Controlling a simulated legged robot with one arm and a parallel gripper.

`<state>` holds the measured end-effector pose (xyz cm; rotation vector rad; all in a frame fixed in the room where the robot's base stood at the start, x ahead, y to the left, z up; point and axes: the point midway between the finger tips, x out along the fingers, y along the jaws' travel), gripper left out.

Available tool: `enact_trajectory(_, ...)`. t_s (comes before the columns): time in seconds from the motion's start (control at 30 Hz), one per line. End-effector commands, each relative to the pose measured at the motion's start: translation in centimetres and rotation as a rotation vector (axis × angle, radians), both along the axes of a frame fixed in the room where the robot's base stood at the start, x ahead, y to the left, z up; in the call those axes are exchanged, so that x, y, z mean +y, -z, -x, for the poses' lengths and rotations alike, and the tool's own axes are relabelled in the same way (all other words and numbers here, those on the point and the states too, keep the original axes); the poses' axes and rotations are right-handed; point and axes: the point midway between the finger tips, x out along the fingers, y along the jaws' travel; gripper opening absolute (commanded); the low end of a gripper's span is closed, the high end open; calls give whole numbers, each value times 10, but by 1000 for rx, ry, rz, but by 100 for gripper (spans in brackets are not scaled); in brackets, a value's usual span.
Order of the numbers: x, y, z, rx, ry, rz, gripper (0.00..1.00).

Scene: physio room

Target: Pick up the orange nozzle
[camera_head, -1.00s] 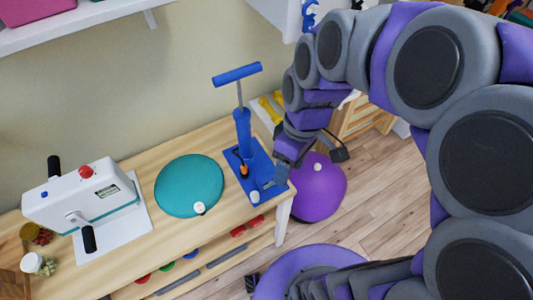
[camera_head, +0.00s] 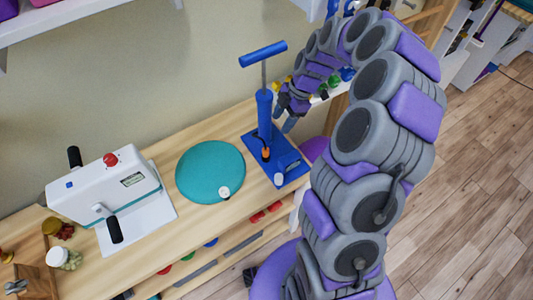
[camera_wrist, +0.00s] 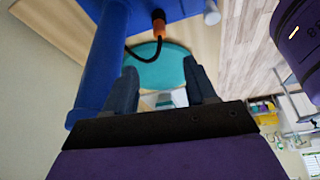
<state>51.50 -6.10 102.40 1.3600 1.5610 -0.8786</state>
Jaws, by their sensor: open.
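The orange nozzle (camera_head: 266,153) sits low at the front of the blue pump (camera_head: 264,115), just above its base, which stands on the wooden table. In the wrist view the nozzle (camera_wrist: 159,27) is at the top, on the end of a black hose that curves down to the left. My gripper (camera_wrist: 162,85) is open and empty, its two fingers apart below the nozzle in that picture and not touching it. In the head view my gripper (camera_head: 285,115) is beside the pump's column, to its right and above the nozzle.
A teal cushion (camera_head: 210,172) with a small white cap lies left of the pump. A white hand-crank machine (camera_head: 105,185) stands further left. A white cap (camera_head: 278,179) is near the pump base's front edge. A shelf (camera_head: 70,25) hangs above.

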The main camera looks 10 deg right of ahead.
Motion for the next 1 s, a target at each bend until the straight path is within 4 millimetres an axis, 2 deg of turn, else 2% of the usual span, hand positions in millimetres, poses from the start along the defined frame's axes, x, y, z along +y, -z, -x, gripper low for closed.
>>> enact_trajectory(0.4,13,78,4,6,1,-20,56)
enact_trajectory(0.53,27,94,4,6,0,-12,56)
enact_trajectory(0.7,40,102,5,3,0,-3,56)
enact_trajectory(0.87,43,111,5,5,0,-5,56)
enact_trajectory(1.0,45,130,5,9,-1,-12,56)
